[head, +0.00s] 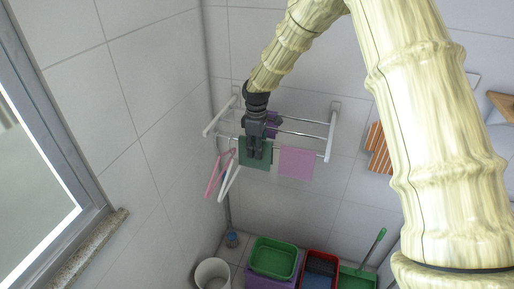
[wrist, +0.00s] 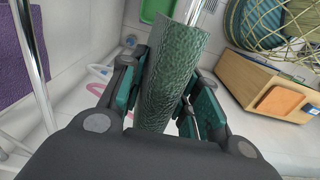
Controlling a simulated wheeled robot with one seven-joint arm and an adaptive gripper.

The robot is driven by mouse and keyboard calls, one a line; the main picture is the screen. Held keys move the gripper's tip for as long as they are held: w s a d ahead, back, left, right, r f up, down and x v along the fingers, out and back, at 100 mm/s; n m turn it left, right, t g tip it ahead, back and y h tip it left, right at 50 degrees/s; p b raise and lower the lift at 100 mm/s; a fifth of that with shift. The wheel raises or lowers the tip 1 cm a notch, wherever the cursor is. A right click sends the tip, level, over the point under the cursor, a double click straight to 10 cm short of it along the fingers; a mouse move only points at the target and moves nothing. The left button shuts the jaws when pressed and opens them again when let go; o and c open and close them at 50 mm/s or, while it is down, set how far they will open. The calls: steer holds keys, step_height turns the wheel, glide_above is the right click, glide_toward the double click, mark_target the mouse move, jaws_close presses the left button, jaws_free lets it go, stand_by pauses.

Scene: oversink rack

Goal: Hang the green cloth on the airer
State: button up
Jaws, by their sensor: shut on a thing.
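The green cloth (head: 262,163) is at the front rod of the white wall airer (head: 328,143), left of a pink cloth. In the wrist view the green cloth (wrist: 172,75) looks folded over a metal rod (wrist: 196,10), which comes out of its far end. My gripper (head: 256,152) points down over the cloth from above. In the wrist view the fingers of my gripper (wrist: 168,98) are on both sides of the cloth and shut on it. The lower edges of the cloth are hidden in the wrist view.
The pink cloth (head: 296,162) hangs to the right and a purple cloth (head: 272,125) on a rod behind. Pink and white hangers (head: 228,180) hang at the airer's left end. Bins and a green basket (head: 273,257) stand below.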

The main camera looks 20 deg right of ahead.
steer(key=o, duration=1.1)
steer(key=shift+r, duration=0.1)
